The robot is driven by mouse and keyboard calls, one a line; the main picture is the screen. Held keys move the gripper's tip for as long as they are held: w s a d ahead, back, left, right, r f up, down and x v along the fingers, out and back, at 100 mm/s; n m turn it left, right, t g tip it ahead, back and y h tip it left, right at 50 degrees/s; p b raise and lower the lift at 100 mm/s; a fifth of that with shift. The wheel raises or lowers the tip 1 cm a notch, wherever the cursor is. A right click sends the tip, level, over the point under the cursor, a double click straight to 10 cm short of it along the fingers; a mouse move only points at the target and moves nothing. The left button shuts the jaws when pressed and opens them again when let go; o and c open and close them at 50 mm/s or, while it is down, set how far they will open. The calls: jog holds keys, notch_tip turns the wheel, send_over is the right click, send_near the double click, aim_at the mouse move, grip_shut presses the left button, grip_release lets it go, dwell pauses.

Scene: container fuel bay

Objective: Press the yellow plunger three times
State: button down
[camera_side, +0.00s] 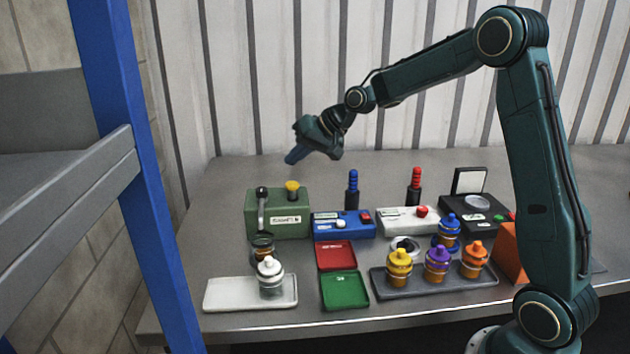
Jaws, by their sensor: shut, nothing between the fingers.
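The yellow plunger (292,189) stands up from the top of a green box (291,223) at the back left of the table. A lever with a dark knob (262,193) sits on the same box, left of the plunger. My gripper (291,158) is shut and empty. The gripper is tilted, pointing down and left. One view alone does not show whether the tips are exactly over the plunger.
A blue box (343,224) and a white box (408,221) stand right of the green one. Blue (352,188) and red (415,184) handles rise behind. Capped jars sit on a grey tray (425,286); a white-capped jar (269,277) sits on the white tray (222,294).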

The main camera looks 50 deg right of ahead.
aim_at(297, 184)
jog(key=shift+r, duration=0.9)
dwell(1.9)
notch_tip(297, 184, up, 4)
jog(key=shift+f, duration=0.1)
dwell(0.3)
jog(key=shift+f, duration=0.1)
jog(key=shift+f, duration=4.3)
jog(key=shift+f, duration=0.6)
